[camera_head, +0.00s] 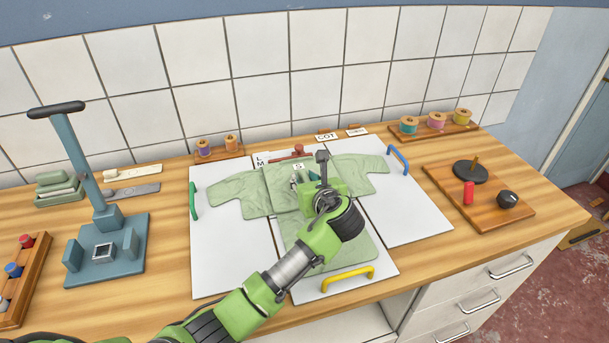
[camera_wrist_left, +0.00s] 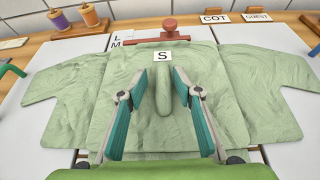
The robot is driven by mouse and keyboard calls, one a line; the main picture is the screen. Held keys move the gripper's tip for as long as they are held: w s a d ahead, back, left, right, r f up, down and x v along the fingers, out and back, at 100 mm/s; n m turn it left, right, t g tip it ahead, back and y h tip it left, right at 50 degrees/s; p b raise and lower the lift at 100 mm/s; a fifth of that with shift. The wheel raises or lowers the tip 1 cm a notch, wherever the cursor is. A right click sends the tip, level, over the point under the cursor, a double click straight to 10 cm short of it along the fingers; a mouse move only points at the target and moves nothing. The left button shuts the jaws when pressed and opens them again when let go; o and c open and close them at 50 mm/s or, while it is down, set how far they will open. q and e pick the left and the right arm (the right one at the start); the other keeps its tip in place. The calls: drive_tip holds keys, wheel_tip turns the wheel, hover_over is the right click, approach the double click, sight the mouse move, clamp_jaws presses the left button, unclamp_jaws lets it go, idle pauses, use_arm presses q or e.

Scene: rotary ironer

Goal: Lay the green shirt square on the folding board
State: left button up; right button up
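The green shirt (camera_head: 240,186) lies spread on the white folding board (camera_head: 225,262), its sleeves over the side panels and its body over the middle panel. It also fills much of the left wrist view (camera_wrist_left: 75,85). My left gripper (camera_head: 308,178) is over the upper body of the shirt and hides part of it. In the left wrist view, its two teal fingers (camera_wrist_left: 166,80) stand on either side of a raised ridge of cloth, close to it. My right gripper is not in view.
The board has green (camera_head: 193,200), blue (camera_head: 398,159) and yellow (camera_head: 347,278) handles. An S card (camera_wrist_left: 162,56) shows near the collar, below a red-knobbed bar (camera_wrist_left: 169,38). A blue press stand (camera_head: 105,245) is left; a wooden tray (camera_head: 480,200) is right.

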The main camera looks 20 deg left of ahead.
use_arm(q)
drive_tip(key=v, duration=1.1)
drive_tip(key=shift+d+r, duration=0.2)
drive_tip(key=shift+r, duration=0.15)
